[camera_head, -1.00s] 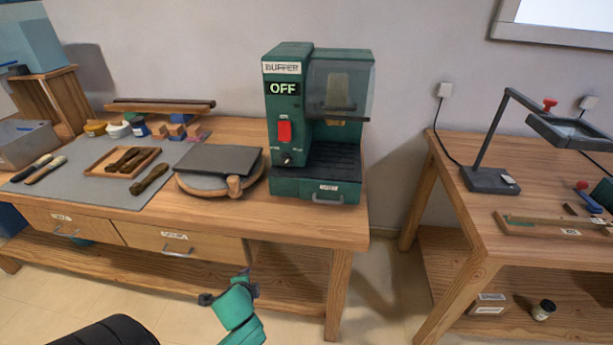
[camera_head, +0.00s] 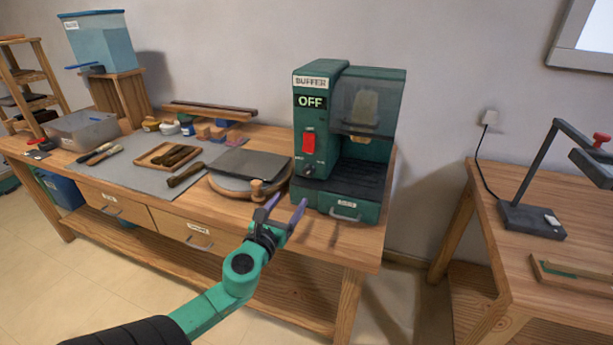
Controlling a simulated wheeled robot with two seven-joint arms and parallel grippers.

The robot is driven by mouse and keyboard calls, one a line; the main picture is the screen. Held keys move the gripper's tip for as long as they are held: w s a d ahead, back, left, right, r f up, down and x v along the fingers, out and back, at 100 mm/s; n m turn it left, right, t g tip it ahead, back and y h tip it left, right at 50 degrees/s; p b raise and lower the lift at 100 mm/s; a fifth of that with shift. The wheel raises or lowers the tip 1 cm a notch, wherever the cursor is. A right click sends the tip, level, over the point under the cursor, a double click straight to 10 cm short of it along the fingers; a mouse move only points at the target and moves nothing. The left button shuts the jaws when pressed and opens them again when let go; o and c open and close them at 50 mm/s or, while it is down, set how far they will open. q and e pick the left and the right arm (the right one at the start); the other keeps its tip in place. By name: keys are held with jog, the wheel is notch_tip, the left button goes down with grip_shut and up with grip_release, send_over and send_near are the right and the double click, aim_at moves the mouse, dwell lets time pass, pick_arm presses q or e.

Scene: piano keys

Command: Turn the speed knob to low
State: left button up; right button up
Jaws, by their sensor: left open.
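The green buffer machine (camera_head: 345,140) stands on the wooden workbench, and its display (camera_head: 310,101) reads OFF. A red switch (camera_head: 309,143) is on its front. The small dark speed knob (camera_head: 308,170) sits below the switch, with small labels beside it too small to read. Its exact setting cannot be told. My left gripper (camera_head: 282,207) is open and empty, its two purple-grey fingers pointing up toward the machine. It is in front of and below the knob, apart from it in the picture. My right gripper is not in view.
A round wooden turntable with a dark slab (camera_head: 244,163) sits just left of the machine, close to my left gripper. A wooden tray (camera_head: 170,154) with tools lies on the grey mat. A second table (camera_head: 500,250) with a lamp stands at right, across a gap.

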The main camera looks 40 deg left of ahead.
aim_at(307, 174)
pick_arm(q)
jog(key=x, duration=1.3)
jog(key=shift+w+a, duration=0.1)
jog(key=shift+a, duration=0.1)
grip_shut()
